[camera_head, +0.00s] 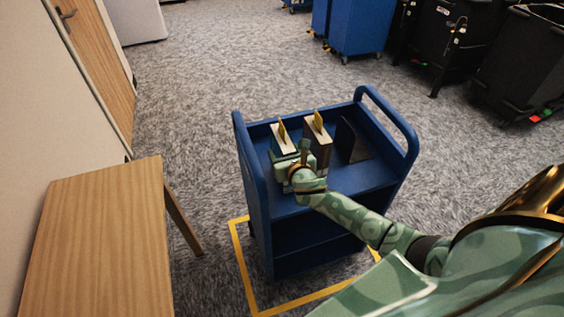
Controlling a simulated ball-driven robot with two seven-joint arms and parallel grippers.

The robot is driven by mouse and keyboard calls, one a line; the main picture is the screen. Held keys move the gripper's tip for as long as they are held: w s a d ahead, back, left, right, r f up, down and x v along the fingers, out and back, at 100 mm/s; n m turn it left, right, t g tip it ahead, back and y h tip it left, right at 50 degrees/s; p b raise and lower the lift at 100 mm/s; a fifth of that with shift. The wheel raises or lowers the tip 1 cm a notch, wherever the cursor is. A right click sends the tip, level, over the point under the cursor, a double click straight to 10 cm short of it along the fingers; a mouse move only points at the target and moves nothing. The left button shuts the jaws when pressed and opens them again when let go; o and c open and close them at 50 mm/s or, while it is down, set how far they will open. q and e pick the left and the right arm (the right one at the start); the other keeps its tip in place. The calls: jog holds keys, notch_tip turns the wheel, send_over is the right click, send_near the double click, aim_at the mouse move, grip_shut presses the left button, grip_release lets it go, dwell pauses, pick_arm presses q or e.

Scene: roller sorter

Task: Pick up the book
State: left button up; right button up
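A blue book cart (350,184) stands in the middle of the head view. On its top shelf stand a teal book (283,139) with pale pages and a yellow tab, and a brown book (318,137), also with a yellow tab, to its right. My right gripper (290,165), on the arm coming in from the right, is at the near side of the two books and hides their lower near parts. Whether it touches either book, and whether its fingers are open or shut, cannot be told. My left gripper is not in view.
A dark bookend (351,141) stands right of the brown book. The cart has raised side handles and stands within yellow floor tape (240,270). A wooden table (100,240) is to the left. Blue and black bins (440,45) stand at the back right. Carpet behind the cart is clear.

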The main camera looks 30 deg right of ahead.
jog(key=shift+s, duration=0.1)
jog(key=shift+c, duration=0.7)
grip_shut()
jog(key=shift+r, duration=0.1)
